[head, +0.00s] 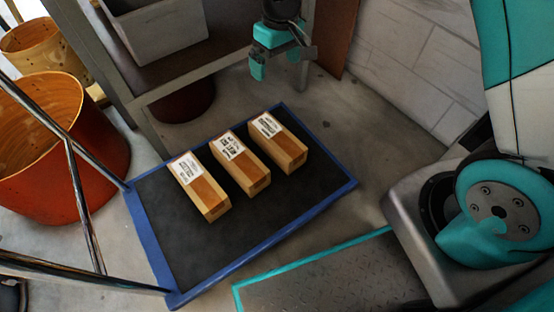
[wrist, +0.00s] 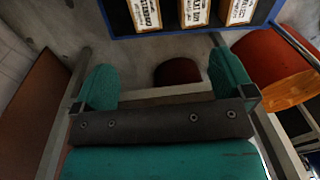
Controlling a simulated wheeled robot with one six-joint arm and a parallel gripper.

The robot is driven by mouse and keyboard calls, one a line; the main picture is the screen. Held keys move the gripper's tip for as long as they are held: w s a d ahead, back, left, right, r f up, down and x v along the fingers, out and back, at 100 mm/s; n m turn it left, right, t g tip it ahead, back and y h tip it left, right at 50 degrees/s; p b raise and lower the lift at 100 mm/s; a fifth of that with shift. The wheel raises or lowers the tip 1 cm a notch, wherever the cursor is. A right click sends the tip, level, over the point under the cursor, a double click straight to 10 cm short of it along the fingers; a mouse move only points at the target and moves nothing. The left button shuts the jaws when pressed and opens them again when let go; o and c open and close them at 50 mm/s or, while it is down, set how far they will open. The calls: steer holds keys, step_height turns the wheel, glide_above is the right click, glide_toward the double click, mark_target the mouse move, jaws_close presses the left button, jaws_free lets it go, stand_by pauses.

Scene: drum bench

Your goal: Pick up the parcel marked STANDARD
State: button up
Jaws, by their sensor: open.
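Three wooden parcels with white printed labels lie in a row on a dark mat with a blue border (head: 250,262). In the head view they are the left parcel (head: 205,192), the middle parcel (head: 240,165) and the right parcel (head: 279,144). Their labels are too small to read surely, so I cannot tell which is marked STANDARD. The wrist view shows parcel labels at its top edge, partly cut off: left (wrist: 145,13), middle (wrist: 196,11) and right (wrist: 241,10). My gripper (head: 282,62) is open and empty, above and beyond the mat's far edge, apart from all parcels.
A grey shelf frame (head: 205,67) holding a pale bin (head: 165,28) stands behind the mat. An orange-red drum shell (head: 60,165) and chrome stand tubes (head: 84,205) are at the left. A pale block wall (head: 420,50) is at the right. The mat's front is bare.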

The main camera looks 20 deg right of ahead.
steer(key=h+b, duration=0.1)
steer(key=b, duration=0.5)
glide_above(277, 134)
step_height(277, 134, down, 16)
steer(key=f+b, duration=0.2)
steer(key=f, duration=0.2)
steer(key=f+b, duration=0.2)
steer(key=f, duration=0.2)
steer(key=f+b, duration=0.2)
steer(key=f, duration=0.2)
steer(key=shift+s+d+f+b, duration=0.1)
steer(key=shift+s+f+b, duration=0.15)
steer(key=shift+s+b, duration=0.1)
steer(key=f+b, duration=0.1)
steer(key=f, duration=0.1)
steer(key=f+b, duration=0.1)
steer(key=b, duration=0.1)
steer(key=f+b, duration=0.1)
steer(key=f, duration=0.1)
steer(key=shift+w+f+b, duration=0.3)
steer(key=shift+f+b, duration=0.05)
steer(key=shift+r, duration=0.1)
steer(key=shift+r, duration=0.15)
steer(key=c, duration=1.1)
